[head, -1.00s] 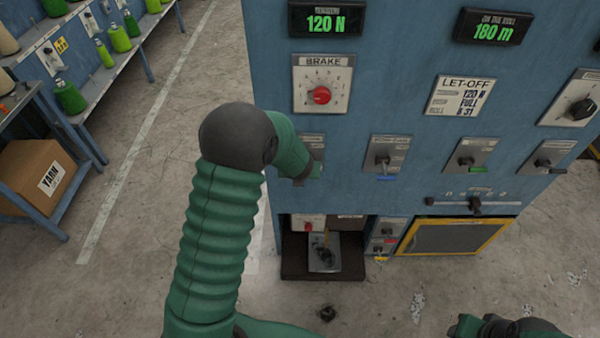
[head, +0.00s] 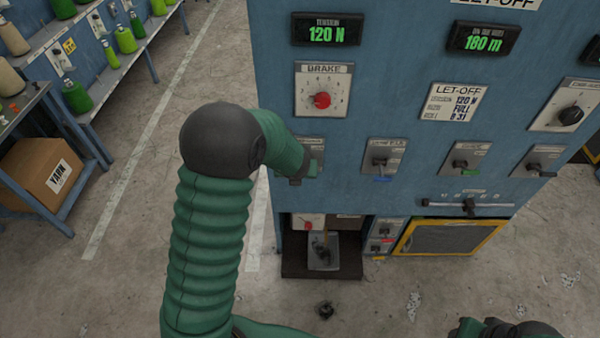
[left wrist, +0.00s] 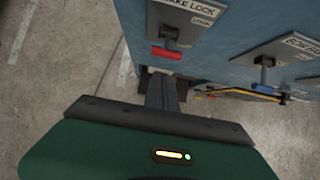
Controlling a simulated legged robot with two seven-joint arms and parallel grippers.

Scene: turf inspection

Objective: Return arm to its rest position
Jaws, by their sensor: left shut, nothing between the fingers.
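My left arm reaches from the bottom of the head view toward the blue control panel (head: 410,60). Its wrist end covers most of a lever plate at the panel's left edge. In the left wrist view my left gripper (left wrist: 161,92) is shut and empty. It is close to the brake lock plate (left wrist: 190,18) and its red-handled lever (left wrist: 166,52), which show just beyond the fingers. I cannot tell whether they touch. Part of my right arm (head: 500,330) shows at the bottom right of the head view; its gripper cannot be made out clearly.
The panel carries a red brake knob (head: 322,100), a blue-handled lever (head: 381,164), a green-handled lever (head: 462,164) and a slider (head: 468,207). A low recess (head: 320,262) lies below. Shelves with yarn cones (head: 75,97) stand left, beyond open concrete floor.

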